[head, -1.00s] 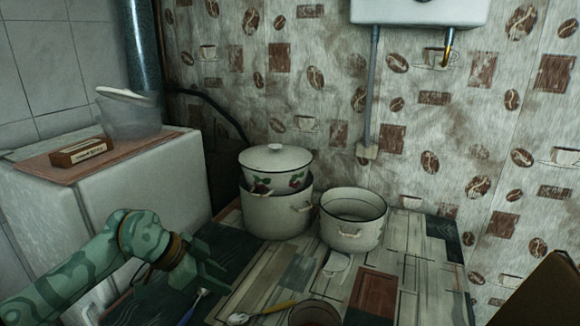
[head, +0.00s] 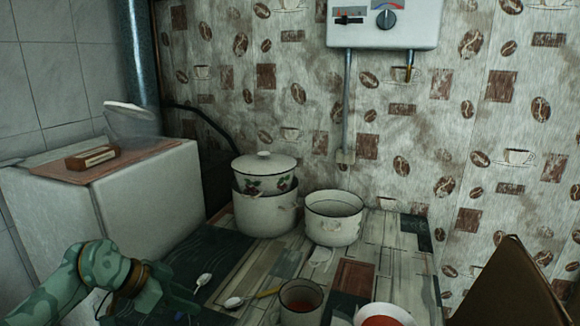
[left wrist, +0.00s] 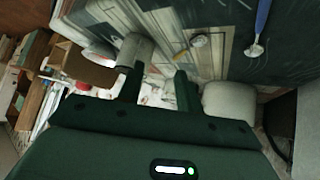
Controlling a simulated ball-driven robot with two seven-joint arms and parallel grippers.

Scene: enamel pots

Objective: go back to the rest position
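My left gripper (head: 182,304) is low at the left of the head view, by the near left part of the table. In the left wrist view its two dark fingers (left wrist: 158,90) stand apart with nothing held between them. A lidded enamel pot with a berry pattern (head: 264,174) sits in a larger white pot (head: 266,214) at the back of the table. An open white pot (head: 334,220) stands to their right. All are well apart from my left gripper. My right gripper is not in view.
The patchwork table (head: 355,275) also carries spoons (head: 203,281), a brown cup (head: 301,302) and a red-filled bowl (head: 384,315) near the front. A white cabinet (head: 150,205) stands at left. A brown panel (head: 510,290) rises at lower right.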

